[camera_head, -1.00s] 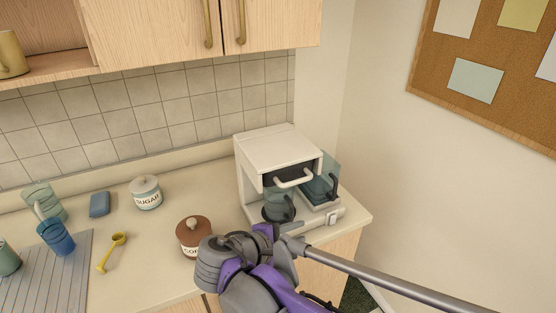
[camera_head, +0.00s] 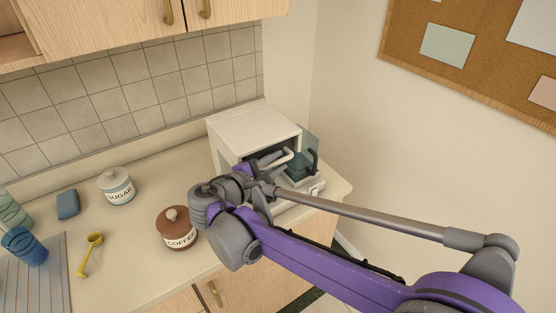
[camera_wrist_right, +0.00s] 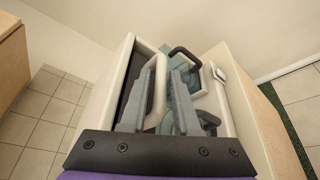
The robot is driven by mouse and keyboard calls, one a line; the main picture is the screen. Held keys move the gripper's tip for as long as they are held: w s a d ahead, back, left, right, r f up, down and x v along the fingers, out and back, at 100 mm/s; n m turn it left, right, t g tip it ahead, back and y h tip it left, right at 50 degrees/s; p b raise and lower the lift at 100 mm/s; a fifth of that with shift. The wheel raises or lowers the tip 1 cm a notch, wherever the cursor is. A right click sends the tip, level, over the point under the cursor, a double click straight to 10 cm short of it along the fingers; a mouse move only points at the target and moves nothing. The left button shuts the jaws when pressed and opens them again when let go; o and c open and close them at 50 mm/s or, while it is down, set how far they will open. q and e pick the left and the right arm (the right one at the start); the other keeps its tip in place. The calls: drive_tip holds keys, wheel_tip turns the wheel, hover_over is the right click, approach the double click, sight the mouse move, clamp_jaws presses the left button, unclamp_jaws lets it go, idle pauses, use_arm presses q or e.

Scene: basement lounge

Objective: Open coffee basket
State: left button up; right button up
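The white coffee maker (camera_head: 250,131) stands at the counter's right end. Its white basket handle (camera_head: 288,158) sticks out at the front, and the basket front around it is dark. My right gripper (camera_head: 270,159) is at the coffee maker's front, by this handle. In the right wrist view, my right gripper (camera_wrist_right: 164,64) is open, with its two grey fingers apart and the white handle (camera_wrist_right: 158,88) showing between them. I cannot tell whether the fingers touch it. The lower front of the coffee maker is hidden behind my arm in the head view. My left gripper is not in view.
A teal container with a dark handle (camera_head: 299,166) stands beside the basket. A brown-lidded coffee jar (camera_head: 178,229) is near my right wrist. A sugar jar (camera_head: 118,187), a blue sponge (camera_head: 68,204), a yellow scoop (camera_head: 90,254) and a blue cup (camera_head: 24,246) are farther left. A wall is close on the right.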

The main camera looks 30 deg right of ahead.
drive_tip(key=shift+w+d+f, duration=0.1)
drive_tip(key=shift+w+d, duration=0.05)
drive_tip(key=shift+d, duration=0.2)
drive_tip(key=shift+c, duration=0.3)
clamp_jaws()
idle(0.9)
